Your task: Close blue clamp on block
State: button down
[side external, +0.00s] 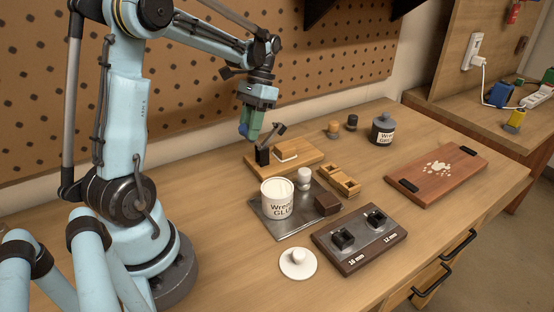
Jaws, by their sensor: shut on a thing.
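A clamp (262,156) with a dark body and a grey arm stands on a light wooden board (316,160) near the pegboard wall. A pale wooden block (287,152) lies on the board just right of the clamp body. The clamp's grey arm slants up to the right, its end raised above the block. My gripper (249,131) is just above and left of the clamp, pointing down. Its green fingers are shut on a small blue piece (243,130), apparently the clamp's handle. The fingers partly hide how this piece joins the clamp.
In front stand an open white glue tub (277,198) on a metal tray (288,229), and a dark gauge block (359,239). A slotted wooden piece (340,181) lies right of the board. A grey jar (382,129) and red-brown board (455,180) are farther right.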

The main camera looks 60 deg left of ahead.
jog(key=c, duration=0.9)
grip_release()
jog(key=v, duration=1.2)
